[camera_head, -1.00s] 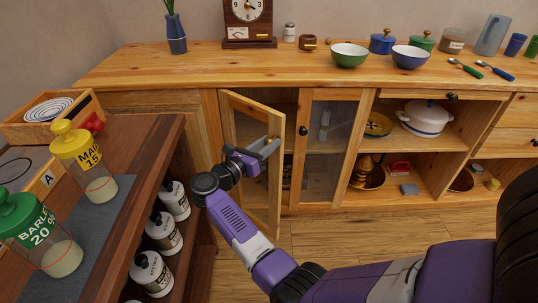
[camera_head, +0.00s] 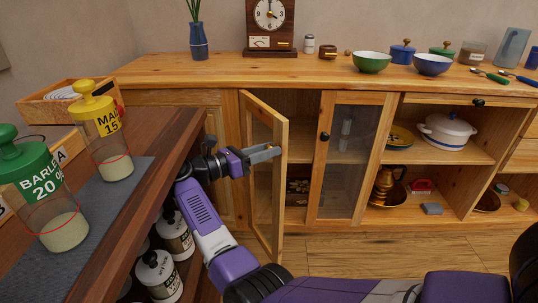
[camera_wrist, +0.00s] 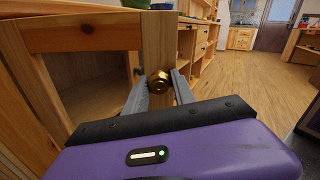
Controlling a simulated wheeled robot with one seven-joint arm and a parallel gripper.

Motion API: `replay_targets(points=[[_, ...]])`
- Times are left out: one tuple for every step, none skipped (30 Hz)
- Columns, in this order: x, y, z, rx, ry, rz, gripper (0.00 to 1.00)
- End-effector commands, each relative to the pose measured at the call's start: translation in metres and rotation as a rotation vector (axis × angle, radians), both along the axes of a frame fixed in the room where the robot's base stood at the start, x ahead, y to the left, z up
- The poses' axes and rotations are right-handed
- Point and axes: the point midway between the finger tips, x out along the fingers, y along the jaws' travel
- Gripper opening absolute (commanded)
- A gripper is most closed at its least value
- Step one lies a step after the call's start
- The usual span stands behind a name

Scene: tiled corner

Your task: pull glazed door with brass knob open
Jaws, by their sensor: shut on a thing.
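The glazed door (camera_head: 279,190) with a wooden frame stands ajar at the left part of the long cabinet, swung out toward me. My gripper (camera_head: 268,152) is at its free edge, about mid-height or a little above. In the wrist view the brass knob (camera_wrist: 160,82) sits between the two grey fingers of my gripper (camera_wrist: 159,88), which are shut on it. The knob is hidden by the fingers in the head view. Part of the dark cabinet inside shows behind the open door.
A second glazed door (camera_head: 348,160) with a black knob is closed to the right. The wooden counter (camera_head: 150,170) with labelled jars stands close on the left, beside my arm. Open shelves hold a white pot (camera_head: 446,131). Floor (camera_head: 370,258) before the cabinet is clear.

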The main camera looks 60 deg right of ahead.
Motion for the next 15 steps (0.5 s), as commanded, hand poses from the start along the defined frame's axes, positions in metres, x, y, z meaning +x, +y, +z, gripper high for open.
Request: replay_targets(points=[[-0.0003,0.0005,0.0006,-0.001,0.001,-0.003,0.0],[-0.0002,0.0005,0.0008,-0.002,0.001,-0.004,0.0],[-0.0002,0.0005,0.0009,-0.002,0.001,-0.004,0.0],[-0.0002,0.0006,0.0011,-0.002,0.001,-0.004,0.0],[-0.0002,0.0006,0.0011,-0.002,0.001,-0.004,0.0],[-0.0003,0.0005,0.0011,-0.002,0.001,-0.003,0.0],[-0.0002,0.0005,0.0012,-0.002,0.001,-0.003,0.0],[-0.0002,0.0005,0.0012,-0.002,0.001,-0.002,0.0],[-0.0002,0.0004,0.0012,-0.002,0.001,-0.002,0.0],[-0.0002,0.0004,0.0012,-0.002,0.001,-0.002,0.0],[-0.0001,0.0004,0.0013,-0.002,0.001,-0.002,0.33],[-0.0002,0.0004,0.0012,-0.002,0.001,-0.002,0.41],[-0.0001,0.0004,0.0012,-0.002,0.001,-0.002,0.47],[-0.0001,0.0004,0.0012,-0.002,0.001,-0.002,0.53],[0.0,0.0003,0.0011,-0.001,0.001,-0.002,0.53]])
